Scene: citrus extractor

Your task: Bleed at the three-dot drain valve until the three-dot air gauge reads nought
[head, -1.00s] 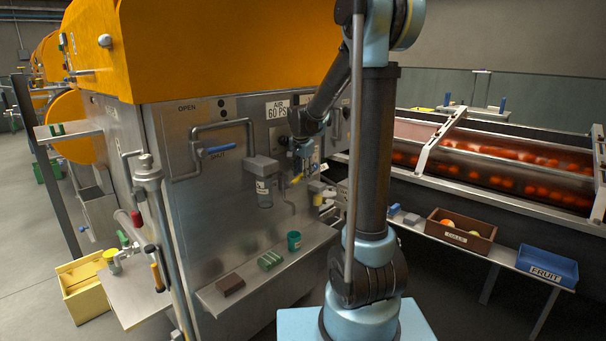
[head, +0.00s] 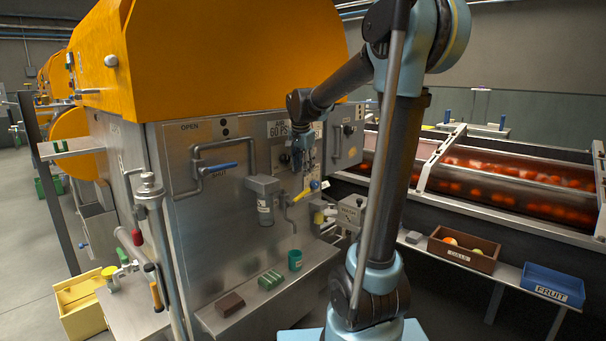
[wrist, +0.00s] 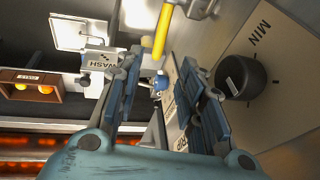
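On the steel panel, a yellow lever (head: 303,193) sits on a small valve above a bent drain spout (head: 289,212), just right of a clear bowl under a grey block. It also shows in the wrist view (wrist: 163,32), beyond my fingertips. My gripper (head: 309,176) is just above the lever, and the wrist view shows its fingers (wrist: 155,75) apart with nothing held. A dark round gauge (head: 285,160) under the "AIR 60 PSI" label (head: 279,129) is partly hidden by my gripper; its reading is too small to tell. I cannot make out three dots at the valve.
A blue-handled valve (head: 219,167) marked OPEN and SHUT is left on the panel, with two dots above. A dark MIN knob (wrist: 240,77) is close beside my right finger. The shelf below holds a green cup (head: 295,260), a green block (head: 271,280) and a brown block (head: 230,305).

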